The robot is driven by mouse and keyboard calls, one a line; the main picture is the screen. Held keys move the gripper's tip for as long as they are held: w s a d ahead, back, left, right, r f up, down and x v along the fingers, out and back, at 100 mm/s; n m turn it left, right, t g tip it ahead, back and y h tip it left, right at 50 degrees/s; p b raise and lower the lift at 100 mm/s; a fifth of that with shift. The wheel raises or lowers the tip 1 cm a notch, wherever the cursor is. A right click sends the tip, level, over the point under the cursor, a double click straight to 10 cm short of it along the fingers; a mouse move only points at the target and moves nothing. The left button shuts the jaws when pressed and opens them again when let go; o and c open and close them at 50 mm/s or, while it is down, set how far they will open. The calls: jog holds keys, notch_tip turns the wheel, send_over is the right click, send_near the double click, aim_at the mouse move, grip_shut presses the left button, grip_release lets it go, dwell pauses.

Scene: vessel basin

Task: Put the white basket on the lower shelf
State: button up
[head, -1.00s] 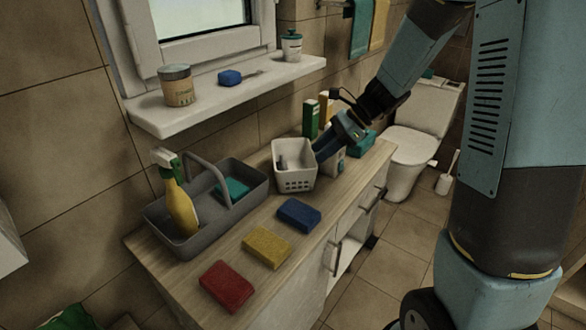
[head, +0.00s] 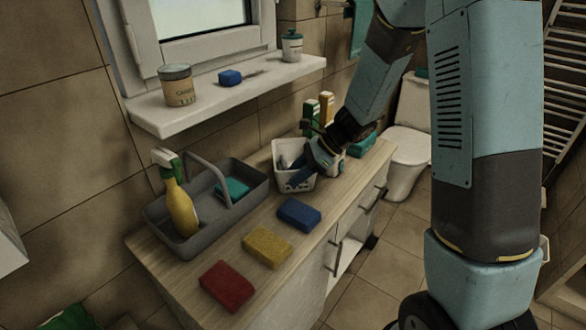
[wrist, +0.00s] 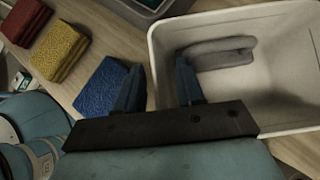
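The white basket (head: 281,178) stands on the wooden counter, and it also shows in the wrist view (wrist: 285,25). A grey item (wrist: 218,53) lies inside it. My gripper (head: 297,172) is open over the basket's near wall. In the wrist view my gripper (wrist: 158,82) has one finger outside that wall and one inside, with gaps visible. Below the counter, the cabinet has a low open white shelf (head: 345,264), partly hidden by the cabinet front.
A grey caddy (head: 160,222) with a yellow spray bottle (head: 181,208) stands left of the basket. Blue (head: 299,213), yellow (head: 267,247) and red (head: 227,285) sponges lie along the counter's front. Bottles (head: 311,113) stand behind my gripper. A window shelf (head: 225,97) overhangs the back.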

grip_shut()
dwell(0.3)
dwell(0.3)
